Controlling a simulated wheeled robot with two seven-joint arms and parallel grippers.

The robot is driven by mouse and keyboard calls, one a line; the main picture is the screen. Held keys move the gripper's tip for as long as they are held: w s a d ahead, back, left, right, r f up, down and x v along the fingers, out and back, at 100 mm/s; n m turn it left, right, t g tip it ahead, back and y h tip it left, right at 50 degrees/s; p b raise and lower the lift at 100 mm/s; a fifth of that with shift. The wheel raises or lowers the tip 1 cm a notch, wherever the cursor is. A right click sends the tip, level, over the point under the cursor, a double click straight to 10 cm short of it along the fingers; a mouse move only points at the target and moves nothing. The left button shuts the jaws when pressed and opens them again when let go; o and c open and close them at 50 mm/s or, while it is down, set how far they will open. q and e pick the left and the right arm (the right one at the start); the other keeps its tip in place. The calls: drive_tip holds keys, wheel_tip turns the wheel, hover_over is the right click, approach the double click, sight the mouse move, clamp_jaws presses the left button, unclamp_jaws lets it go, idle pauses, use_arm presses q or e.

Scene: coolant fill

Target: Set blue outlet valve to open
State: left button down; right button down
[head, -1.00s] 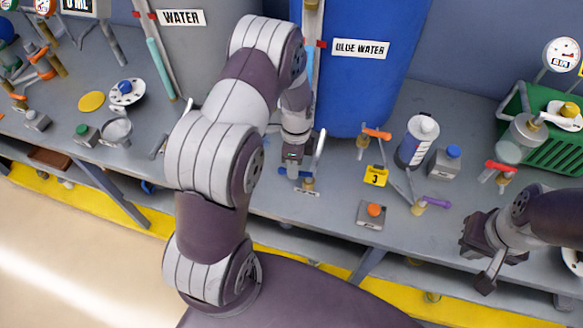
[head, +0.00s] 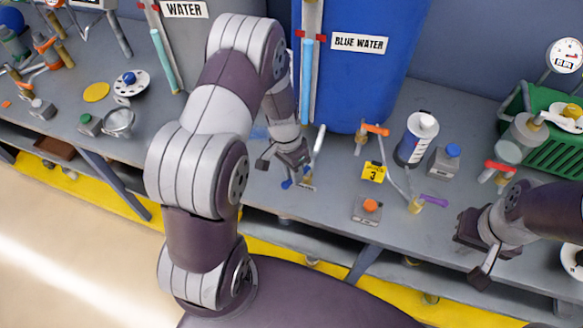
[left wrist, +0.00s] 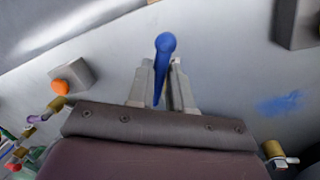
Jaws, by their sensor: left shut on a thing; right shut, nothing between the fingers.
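The blue valve handle (head: 286,184) is at the front edge of the bench below the blue water tank (head: 362,80). It points toward the lower left, off its pipe. My left gripper (head: 292,171) reaches down over it and partly hides it. In the left wrist view, the handle (left wrist: 162,66) stands between the two pale fingers (left wrist: 158,88), which are shut on it. My right gripper (head: 480,262) is shut and empty at the right front edge of the bench.
An orange-handled valve (head: 376,130), a purple-handled valve (head: 434,201) and an orange-button box (head: 370,205) stand right of my left gripper. A pale lever (head: 318,140) rises close beside my left gripper.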

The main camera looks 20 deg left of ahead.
use_arm(q)
drive_tip(key=n, duration=0.1)
drive_tip(key=d+n, duration=0.1)
drive_tip(key=shift+s+n+t+b, duration=0.15)
drive_tip(key=shift+n+t+b, duration=0.15)
drive_tip(key=shift+s+d+n+t+b, duration=0.1)
drive_tip(key=shift+d+n+t+b, duration=0.15)
drive_tip(key=shift+n, duration=0.6)
drive_tip(key=shift+d+n+t+b, duration=0.1)
drive_tip(key=shift+d+n, duration=0.25)
drive_tip(key=shift+n, duration=0.5)
drive_tip(key=shift+r, duration=0.1)
drive_tip(key=c, duration=1)
unclamp_jaws()
drive_tip(key=shift+c, duration=0.2)
wheel_tip(320, 180, up, 12)
drive_tip(key=a, duration=0.2)
drive_tip(key=shift+s+a+r, duration=0.2)
